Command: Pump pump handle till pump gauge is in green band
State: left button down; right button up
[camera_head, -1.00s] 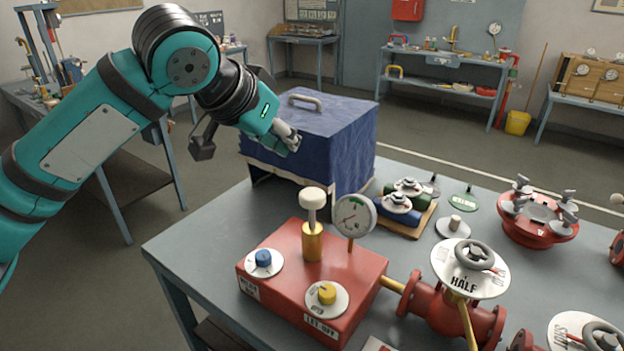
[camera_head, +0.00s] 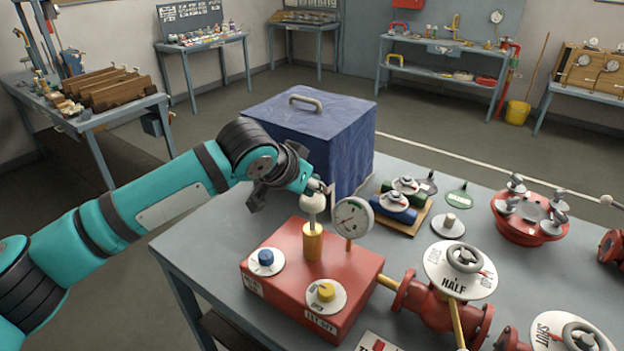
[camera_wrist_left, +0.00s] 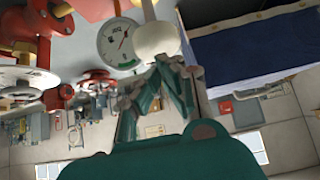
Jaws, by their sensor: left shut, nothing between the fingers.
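The pump is a red box (camera_head: 300,283) on the table with a brass cylinder (camera_head: 313,243). Its pump handle, a rod with a white knob (camera_head: 312,203), stands raised above the cylinder. The round white pump gauge (camera_head: 352,219) stands just right of it; in the left wrist view the gauge (camera_wrist_left: 120,44) has a small green band, and its thin needle appears to lie outside it. My left gripper (camera_head: 326,190) is shut and empty, at the knob's upper right side. The knob (camera_wrist_left: 157,40) shows close by the fingers; contact is unclear. My right gripper is not in view.
A blue-covered box (camera_head: 320,130) stands close behind the pump and gripper. A blue dial (camera_head: 265,258) and a yellow dial (camera_head: 326,292) sit on the pump. A red valve with a HALF plate (camera_head: 460,270) stands to the right. The table's left front corner is bare.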

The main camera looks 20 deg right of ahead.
aim_at(309, 204)
pick_arm(q)
jog(key=shift+d+f, duration=0.1)
jog(key=shift+f, duration=0.05)
jog(key=shift+f, duration=0.15)
notch_tip(309, 204, down, 4)
jog(key=shift+f+b, duration=0.25)
jog(key=shift+b, duration=0.7)
